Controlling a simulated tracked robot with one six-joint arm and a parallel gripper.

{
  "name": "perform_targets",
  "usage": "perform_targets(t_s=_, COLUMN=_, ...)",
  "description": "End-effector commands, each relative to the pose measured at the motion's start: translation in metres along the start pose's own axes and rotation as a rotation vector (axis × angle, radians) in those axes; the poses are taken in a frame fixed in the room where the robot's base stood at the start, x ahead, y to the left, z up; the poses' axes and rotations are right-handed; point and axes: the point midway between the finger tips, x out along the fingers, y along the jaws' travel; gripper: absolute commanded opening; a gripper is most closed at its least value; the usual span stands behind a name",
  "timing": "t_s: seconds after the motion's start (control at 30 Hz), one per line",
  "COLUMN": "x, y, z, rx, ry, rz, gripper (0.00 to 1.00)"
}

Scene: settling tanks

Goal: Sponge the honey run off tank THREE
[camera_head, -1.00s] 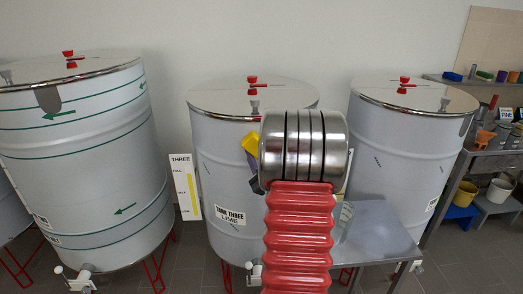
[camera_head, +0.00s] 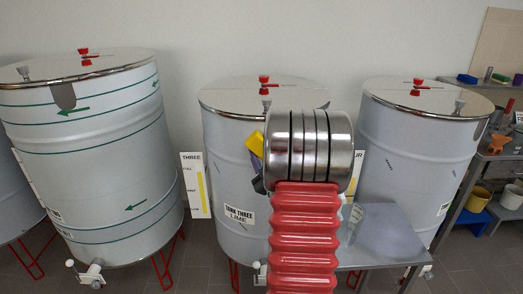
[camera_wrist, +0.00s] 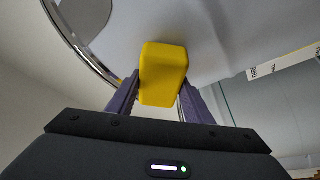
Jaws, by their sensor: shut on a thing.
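Tank THREE (camera_head: 225,170) is the grey steel drum in the middle of the head view, labelled TANK THREE LIME (camera_head: 239,216). My gripper (camera_wrist: 160,92) is shut on a yellow sponge (camera_wrist: 164,72), held between its two purple fingers. In the head view the sponge (camera_head: 256,144) shows beside my arm, in front of the tank's upper wall. In the wrist view a pale tank surface and a shiny rim (camera_wrist: 82,48) lie beyond the sponge. I cannot tell whether the sponge touches the wall. I see no honey run; my arm hides the tank's right part.
A level gauge board marked THREE (camera_head: 195,186) stands left of the tank. A green-striped tank (camera_head: 95,150) is further left, another tank (camera_head: 415,160) to the right. A steel table (camera_head: 380,238) stands at front right. Shelves with buckets are at far right.

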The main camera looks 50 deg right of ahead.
Motion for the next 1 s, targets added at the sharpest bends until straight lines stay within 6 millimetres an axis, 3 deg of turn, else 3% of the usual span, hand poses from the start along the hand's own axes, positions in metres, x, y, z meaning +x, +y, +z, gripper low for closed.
perform_targets(t_s=0.73, x=-0.012, y=0.028, z=0.025, rx=0.000, ry=-0.001, rz=0.002, gripper=0.28)
perform_targets(t_s=1.0, x=-0.012, y=0.029, z=0.025, rx=0.000, ry=0.000, rz=0.000, gripper=0.28)
